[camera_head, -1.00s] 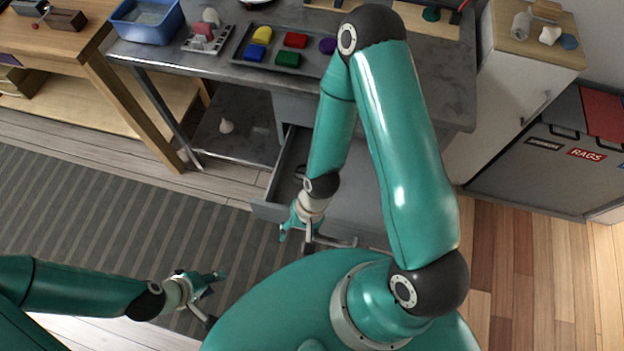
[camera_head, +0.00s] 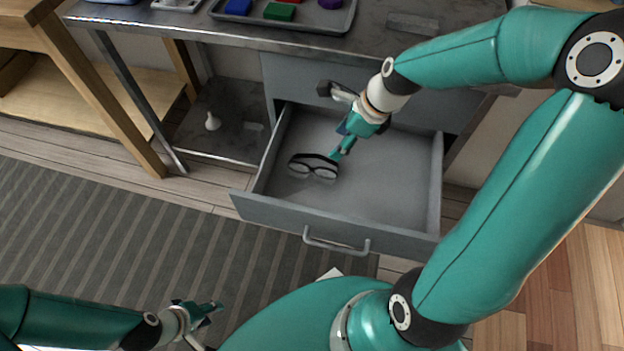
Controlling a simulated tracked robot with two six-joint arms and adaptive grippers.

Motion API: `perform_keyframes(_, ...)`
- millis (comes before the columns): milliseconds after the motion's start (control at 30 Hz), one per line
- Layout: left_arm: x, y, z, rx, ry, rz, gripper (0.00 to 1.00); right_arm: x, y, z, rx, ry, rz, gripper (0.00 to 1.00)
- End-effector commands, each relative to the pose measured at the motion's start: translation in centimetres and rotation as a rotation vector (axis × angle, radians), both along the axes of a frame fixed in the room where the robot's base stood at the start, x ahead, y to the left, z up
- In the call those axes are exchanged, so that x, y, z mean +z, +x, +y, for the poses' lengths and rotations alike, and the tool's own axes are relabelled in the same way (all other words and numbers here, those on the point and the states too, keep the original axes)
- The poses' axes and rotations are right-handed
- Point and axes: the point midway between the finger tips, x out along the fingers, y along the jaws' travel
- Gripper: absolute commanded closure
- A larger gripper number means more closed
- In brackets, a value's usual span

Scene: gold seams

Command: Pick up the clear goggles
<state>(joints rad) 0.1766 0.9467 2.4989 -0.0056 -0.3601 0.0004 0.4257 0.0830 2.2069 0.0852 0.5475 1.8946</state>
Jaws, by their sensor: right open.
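The clear goggles (camera_head: 314,166), with a dark frame and see-through lenses, lie on the floor of the open grey drawer (camera_head: 400,180), towards its left side. My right gripper (camera_head: 331,123) reaches over the drawer with its fingers spread and nothing between them. Its teal finger points down close to the right end of the goggles; I cannot tell whether it touches them. My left gripper (camera_head: 206,326) is at the lower left, away from the drawer, with its fingers apart and empty.
The drawer's front panel with its handle (camera_head: 337,247) faces me, and side walls surround the goggles. The workbench top (camera_head: 400,30) overhangs behind, holding a tray (camera_head: 300,22) of coloured blocks. A white bulb-shaped object (camera_head: 212,121) stands on the lower shelf. Striped rug lies left.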

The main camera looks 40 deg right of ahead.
Motion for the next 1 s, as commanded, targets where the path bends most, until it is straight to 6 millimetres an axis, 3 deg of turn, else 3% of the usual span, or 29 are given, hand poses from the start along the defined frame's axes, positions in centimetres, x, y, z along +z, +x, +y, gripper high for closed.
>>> perform_keyframes(500,-3.5,0.0,0.0,0.000,0.000,0.000,0.60,-9.2,2.7,2.5,0.002,0.001,0.003,0.40)
perform_keyframes(833,-4.3,0.0,0.0,0.000,0.000,0.000,0.60,-11.1,3.4,3.2,0.003,-0.001,0.001,0.40)
perform_keyframes(1000,-5.7,0.0,0.0,0.000,0.000,0.000,0.60,-13.3,3.8,4.2,0.005,0.000,0.002,0.40)
